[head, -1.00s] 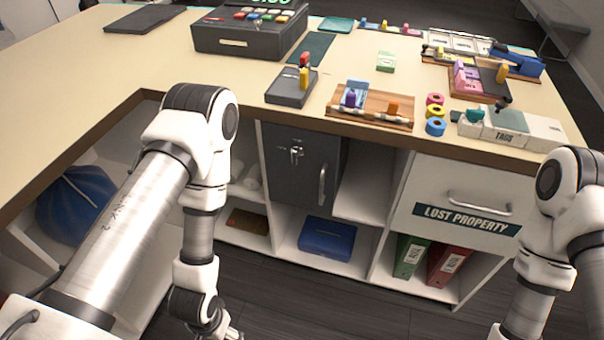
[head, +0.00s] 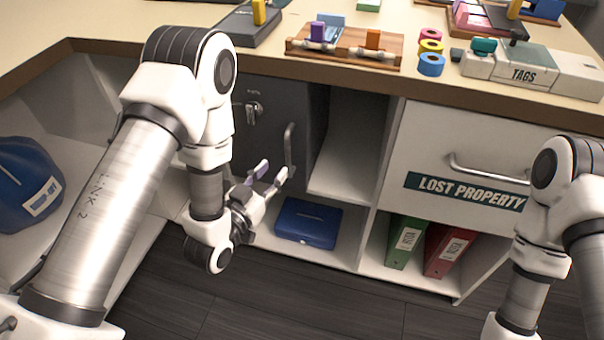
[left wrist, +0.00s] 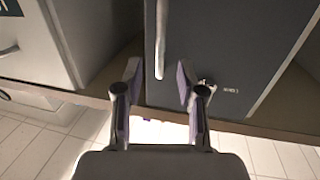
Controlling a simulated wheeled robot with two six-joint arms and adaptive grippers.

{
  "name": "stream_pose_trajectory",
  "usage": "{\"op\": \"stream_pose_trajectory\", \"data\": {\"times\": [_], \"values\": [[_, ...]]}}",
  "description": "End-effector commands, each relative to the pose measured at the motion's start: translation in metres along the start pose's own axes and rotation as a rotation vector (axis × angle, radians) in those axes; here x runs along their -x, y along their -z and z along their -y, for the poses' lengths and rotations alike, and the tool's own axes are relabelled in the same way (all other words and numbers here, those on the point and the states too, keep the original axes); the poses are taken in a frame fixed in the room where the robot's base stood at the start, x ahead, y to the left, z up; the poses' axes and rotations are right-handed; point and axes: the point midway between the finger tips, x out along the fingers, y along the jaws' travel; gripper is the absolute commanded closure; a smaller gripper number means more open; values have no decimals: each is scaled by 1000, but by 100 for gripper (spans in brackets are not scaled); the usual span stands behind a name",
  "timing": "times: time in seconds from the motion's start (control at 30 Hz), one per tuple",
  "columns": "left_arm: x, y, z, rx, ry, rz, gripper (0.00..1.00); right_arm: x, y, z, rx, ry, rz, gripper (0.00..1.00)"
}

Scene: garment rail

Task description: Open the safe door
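The safe door (head: 268,125) is a dark grey panel under the counter, and it looks shut. It carries an upright metal bar handle (head: 289,147) and a lock with keys (head: 253,108). My left gripper (head: 273,172) is open and empty, just below and left of the handle. In the left wrist view the handle (left wrist: 161,40) lies ahead, in line with the gap between the open fingers (left wrist: 158,74). The lock keys (left wrist: 207,83) show beside one finger. I see no contact with the handle. My right gripper is out of view; only its arm shows.
An open shelf holds a blue box (head: 308,223) below the safe. To the right are a lost property drawer (head: 465,165) and green (head: 404,240) and red (head: 447,250) binders. The counter edge (head: 300,78) overhangs the safe. Dark floor in front is clear.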

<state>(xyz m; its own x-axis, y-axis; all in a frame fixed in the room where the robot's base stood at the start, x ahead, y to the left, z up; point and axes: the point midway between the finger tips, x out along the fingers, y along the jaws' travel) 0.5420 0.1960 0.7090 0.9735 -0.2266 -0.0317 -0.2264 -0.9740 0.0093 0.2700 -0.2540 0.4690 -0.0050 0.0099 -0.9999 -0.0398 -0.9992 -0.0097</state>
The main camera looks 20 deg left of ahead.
Motion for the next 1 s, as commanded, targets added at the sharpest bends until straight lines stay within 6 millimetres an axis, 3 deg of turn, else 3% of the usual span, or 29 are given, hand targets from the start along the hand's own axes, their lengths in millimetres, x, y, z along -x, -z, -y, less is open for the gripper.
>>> {"op": "stream_pose_trajectory", "data": {"times": [0.03,0.1,0.27,0.6,0.9,0.93,1.0], "values": [[-4,-18,0,-5,-2,-16,61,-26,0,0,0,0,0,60],[-6,-16,0,-9,-3,-27,61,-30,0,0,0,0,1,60],[-18,-9,0,-11,-5,-33,61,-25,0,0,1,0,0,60],[-77,-8,0,-10,-3,-29,61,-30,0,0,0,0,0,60],[-84,-8,0,-9,-2,-26,61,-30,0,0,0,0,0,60],[-84,-8,0,-9,-2,-26,68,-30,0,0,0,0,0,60],[-84,-8,0,-9,-2,-26,93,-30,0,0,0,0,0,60]]}}
